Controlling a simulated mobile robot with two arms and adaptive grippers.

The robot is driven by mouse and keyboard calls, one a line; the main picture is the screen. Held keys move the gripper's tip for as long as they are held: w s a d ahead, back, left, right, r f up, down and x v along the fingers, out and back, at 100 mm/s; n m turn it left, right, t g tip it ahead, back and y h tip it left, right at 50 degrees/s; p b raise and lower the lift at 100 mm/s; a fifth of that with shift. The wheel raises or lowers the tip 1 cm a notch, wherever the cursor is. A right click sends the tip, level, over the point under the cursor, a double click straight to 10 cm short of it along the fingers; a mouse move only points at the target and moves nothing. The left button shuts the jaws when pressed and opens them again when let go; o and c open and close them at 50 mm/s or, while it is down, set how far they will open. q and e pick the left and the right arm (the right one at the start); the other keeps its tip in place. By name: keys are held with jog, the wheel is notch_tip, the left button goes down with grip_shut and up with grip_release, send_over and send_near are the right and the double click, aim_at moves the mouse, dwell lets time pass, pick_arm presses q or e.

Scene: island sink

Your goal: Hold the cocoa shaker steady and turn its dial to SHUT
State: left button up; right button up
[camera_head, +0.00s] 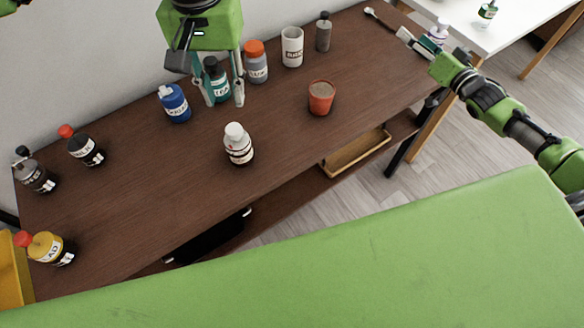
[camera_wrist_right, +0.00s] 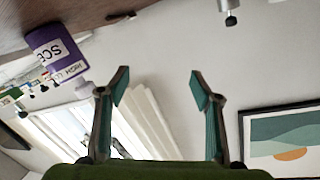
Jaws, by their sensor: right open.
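I cannot read a cocoa label on any container, so I cannot tell which is the shaker; no dial is clearly visible. My left gripper (camera_head: 222,95) points down over the back of the brown table, its fingers apart at a teal bottle (camera_head: 214,82). The bottle shows between the fingers, and I cannot tell whether they touch it. My right gripper (camera_head: 414,42) is over the table's far right end; in the wrist view its fingers (camera_wrist_right: 160,87) are apart with nothing between them. A white-capped bottle (camera_head: 238,146) stands alone near the table's middle.
An orange-lidded jar (camera_head: 256,64), white cup (camera_head: 292,46) and grey bottle (camera_head: 323,32) stand right of the left gripper. A blue bottle (camera_head: 174,103) is left of it. A red pot (camera_head: 321,97) stands farther right. A purple container (camera_wrist_right: 57,50) is beside the right gripper. The table's centre-left is clear.

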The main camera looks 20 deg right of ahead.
aim_at(238, 145)
jog(key=s+a+n+y, duration=0.2)
jog(key=s+a+y, duration=0.1)
jog(key=a, duration=0.7)
jog(key=s+a+n+g+y, duration=0.1)
jog(key=s+a+n+y, duration=0.2)
jog(key=a, duration=0.6)
jog(key=s+a+n+y, duration=0.2)
jog(key=s+a+y, duration=0.1)
jog(key=a, duration=0.7)
jog(key=shift+a+r+g, duration=0.2)
jog(key=shift+a+g, duration=0.15)
jog(key=shift+g, duration=0.05)
jog(key=s+a+f+n, duration=0.1)
jog(key=s+a, duration=0.1)
jog(key=s+a+f+y, duration=0.1)
jog(key=s+a, duration=0.1)
jog(key=s+a+f+n+g, duration=0.1)
jog(key=s+a, duration=0.1)
jog(key=shift+s+n, duration=0.15)
jog(key=shift+n, duration=0.15)
jog(key=s+a+f+n+g, duration=0.1)
jog(key=s+a+f+n, duration=0.25)
jog(key=s+a, duration=0.4)
jog(key=shift+y, duration=0.4)
jog(key=x, duration=0.7)
jog(key=f+x, duration=0.1)
jog(key=x, duration=0.3)
jog(key=shift+a, duration=0.15)
jog(key=shift+r, duration=0.1)
jog(key=c, duration=1.3)
